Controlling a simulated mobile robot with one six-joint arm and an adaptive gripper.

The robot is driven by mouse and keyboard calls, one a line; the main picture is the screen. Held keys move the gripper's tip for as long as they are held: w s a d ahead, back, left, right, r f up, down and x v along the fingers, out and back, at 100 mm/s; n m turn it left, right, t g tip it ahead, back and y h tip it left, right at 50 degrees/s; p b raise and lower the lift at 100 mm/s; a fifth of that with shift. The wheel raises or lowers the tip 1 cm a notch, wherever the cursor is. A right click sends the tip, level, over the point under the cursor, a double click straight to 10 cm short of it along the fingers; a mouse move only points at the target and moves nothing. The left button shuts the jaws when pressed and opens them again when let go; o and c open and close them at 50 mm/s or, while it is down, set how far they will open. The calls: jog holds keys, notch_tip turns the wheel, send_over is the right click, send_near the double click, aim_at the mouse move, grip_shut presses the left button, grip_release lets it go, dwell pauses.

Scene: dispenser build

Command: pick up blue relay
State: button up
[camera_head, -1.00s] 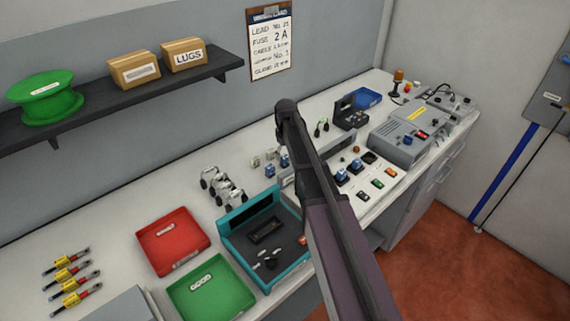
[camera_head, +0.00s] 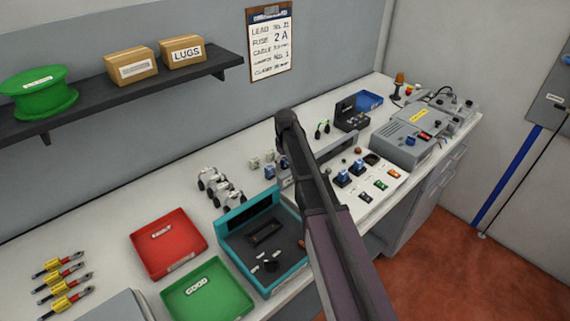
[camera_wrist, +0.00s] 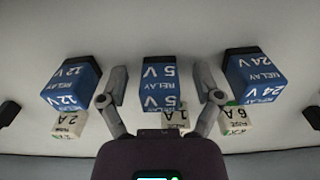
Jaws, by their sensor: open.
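Three blue relays with black ends stand in a row in the wrist view: a 12 V relay (camera_wrist: 72,84) at left, a 5 V relay (camera_wrist: 160,84) in the middle and a 24 V relay (camera_wrist: 253,77) at right. My gripper (camera_wrist: 162,88) is open, one finger on each side of the 5 V relay, with a small gap visible on both sides. I cannot tell its height over the relay. In the head view a blue relay (camera_head: 270,172) shows just left of my arm; my arm hides the fingers there.
Pale fuse blocks (camera_wrist: 67,123) marked 2 A, 1 A and 6 A sit close beside the relays. On the bench stand a teal fixture (camera_head: 232,246), a red tray (camera_head: 147,262), a green tray (camera_head: 183,309) and a grey machine (camera_head: 405,133). A black shelf (camera_head: 150,90) hangs above.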

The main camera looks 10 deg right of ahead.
aim_at(285, 158)
jog(key=c, duration=1.1)
jog(key=shift+r, duration=0.1)
notch_tip(285, 158, up, 10)
jog(key=p, duration=1)
dwell(0.7)
